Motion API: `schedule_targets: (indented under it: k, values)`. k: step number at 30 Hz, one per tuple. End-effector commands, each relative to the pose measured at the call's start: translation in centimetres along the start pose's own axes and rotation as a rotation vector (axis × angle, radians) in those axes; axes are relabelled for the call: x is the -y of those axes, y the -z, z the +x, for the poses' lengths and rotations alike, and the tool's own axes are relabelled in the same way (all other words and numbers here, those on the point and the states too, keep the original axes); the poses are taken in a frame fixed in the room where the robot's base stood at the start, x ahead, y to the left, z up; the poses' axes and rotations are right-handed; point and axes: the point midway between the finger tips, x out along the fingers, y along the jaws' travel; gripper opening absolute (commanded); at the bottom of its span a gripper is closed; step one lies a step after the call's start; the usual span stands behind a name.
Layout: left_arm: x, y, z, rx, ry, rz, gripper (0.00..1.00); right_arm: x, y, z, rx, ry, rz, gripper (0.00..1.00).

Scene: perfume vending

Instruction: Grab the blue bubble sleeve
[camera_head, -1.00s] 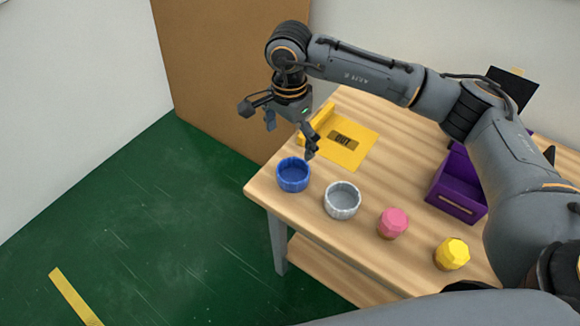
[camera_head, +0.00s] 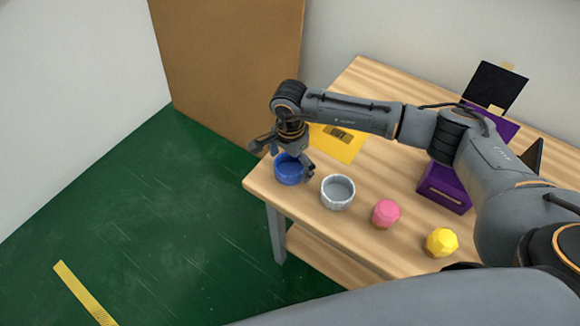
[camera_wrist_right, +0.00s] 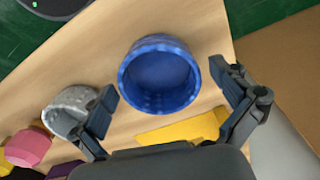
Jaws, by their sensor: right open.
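The blue bubble sleeve (camera_head: 289,169) is a round, open cup with a bumpy wall, standing at the table's left corner in the head view. In the right wrist view the blue sleeve (camera_wrist_right: 160,75) lies ahead of and between the fingers. My right gripper (camera_head: 287,168) is open with its fingers on either side of the sleeve, just above or around it. In the wrist view the open right gripper (camera_wrist_right: 168,95) shows gaps on both sides of the sleeve, with no clear contact. My left gripper is not in view.
A grey-white sleeve (camera_head: 337,192), a pink cap (camera_head: 386,213) and a yellow cap (camera_head: 441,242) stand in a row to the right. A yellow plate (camera_head: 345,149) lies behind. A purple box (camera_head: 446,188) stands farther right on the wooden table (camera_head: 355,234).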

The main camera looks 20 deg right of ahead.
Motion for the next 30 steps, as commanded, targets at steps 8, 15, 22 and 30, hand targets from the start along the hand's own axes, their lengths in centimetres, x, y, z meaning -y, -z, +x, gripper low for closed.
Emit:
schedule_targets:
  k: [8,15,22,30]
  values:
    - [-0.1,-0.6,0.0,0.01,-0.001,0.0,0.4,0.0,0.0,0.0,0.001,0.0,0.0,0.69]
    - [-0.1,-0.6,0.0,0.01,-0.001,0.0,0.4,0.0,0.0,0.0,0.001,0.0,0.0,0.59]
    - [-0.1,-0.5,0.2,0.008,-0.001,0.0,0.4,0.0,0.0,-0.2,0.001,0.001,0.0,0.59]
    - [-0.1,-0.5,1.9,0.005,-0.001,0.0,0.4,0.1,0.0,-3.0,-0.001,0.007,-0.001,0.59]
